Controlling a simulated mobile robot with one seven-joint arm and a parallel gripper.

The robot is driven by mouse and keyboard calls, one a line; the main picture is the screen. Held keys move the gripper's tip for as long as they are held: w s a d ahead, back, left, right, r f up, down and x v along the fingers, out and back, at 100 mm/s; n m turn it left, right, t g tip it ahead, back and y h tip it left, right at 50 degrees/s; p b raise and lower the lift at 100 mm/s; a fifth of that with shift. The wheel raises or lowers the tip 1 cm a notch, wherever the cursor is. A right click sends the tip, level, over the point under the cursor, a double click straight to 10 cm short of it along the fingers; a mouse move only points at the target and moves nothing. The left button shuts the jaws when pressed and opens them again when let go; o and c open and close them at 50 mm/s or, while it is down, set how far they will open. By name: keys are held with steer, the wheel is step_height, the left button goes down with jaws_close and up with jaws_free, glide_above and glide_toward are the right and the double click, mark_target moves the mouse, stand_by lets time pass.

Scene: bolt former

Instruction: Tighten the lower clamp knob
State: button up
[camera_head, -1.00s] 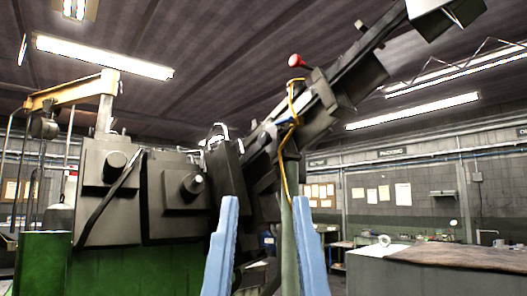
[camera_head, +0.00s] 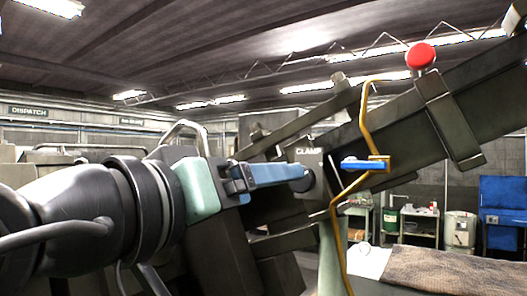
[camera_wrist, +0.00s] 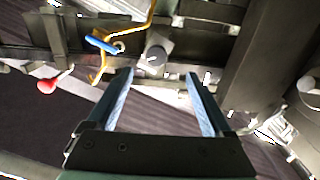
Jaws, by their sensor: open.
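My gripper (camera_head: 300,173) reaches in from the left in the head view, its blue fingers pointing right at a dark round knob (camera_head: 306,184) under the plate marked CLAMP (camera_head: 309,153). In the wrist view, my gripper (camera_wrist: 159,74) is open and empty, its two blue fingers well apart. The knob (camera_wrist: 155,58) lies just beyond the fingertips there, roughly midway between their lines. The fingers partly hide the knob in the head view, and I cannot tell whether they touch it. No second clamp knob is clear to me.
A bent yellow rod (camera_head: 365,120) with a blue handle (camera_head: 363,164) stands right of the knob. A red ball knob (camera_head: 420,56) sits above on the long slanted dark beam (camera_head: 480,95). A bench (camera_head: 440,270) is at the lower right. Free space lies behind the fingers' sides.

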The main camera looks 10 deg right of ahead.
mark_target(298, 183)
steer(key=shift+m, duration=0.7)
steer(key=x, duration=0.8)
steer(key=shift+s+d+f, duration=0.1)
steer(key=shift+d+f, duration=0.15)
steer(key=shift+d, duration=0.1)
steer(key=m+b, duration=0.1)
steer(key=m, duration=0.2)
steer(key=shift+a+b, duration=0.1)
steer(key=shift+b, duration=0.25)
steer(key=m, duration=0.6)
steer(key=shift+s+r+m+b, duration=0.1)
steer(key=shift+r+m+b, duration=0.2)
steer(key=shift+b, duration=0.1)
jaws_close()
